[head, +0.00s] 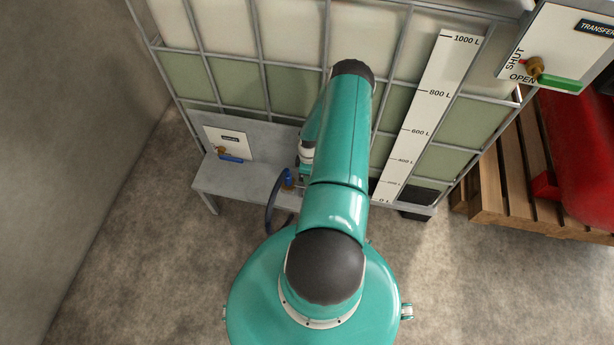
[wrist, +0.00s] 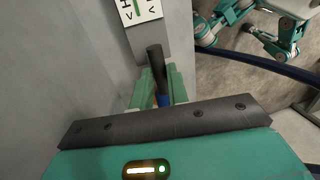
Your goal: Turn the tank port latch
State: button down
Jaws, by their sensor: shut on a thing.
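In the wrist view, my gripper (wrist: 159,84) has its two green fingers closed on a dark upright handle (wrist: 155,57), which I take to be the latch. Its lower end shows blue between the fingers. A white label (wrist: 139,10) with green and black marks is just beyond it on a grey surface. In the head view my arm covers the port and most of my gripper. How far the latch is turned cannot be told.
The caged tank (head: 290,30) with a litre scale (head: 432,115) fills the back. A grey bench (head: 245,182) and a plate with a blue-handled valve (head: 231,157) stand left. A SHUT/OPEN panel (head: 555,45) and wooden pallet (head: 500,190) are right. A dark hose (head: 271,208) hangs beside my arm.

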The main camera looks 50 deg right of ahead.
jog(key=c, duration=1.4)
grip_release()
jog(key=shift+o, duration=0.2)
notch_tip(320, 180, up, 12)
jog(key=w+d, duration=0.1)
jog(key=d, duration=0.1)
jog(key=shift+d+f, duration=0.1)
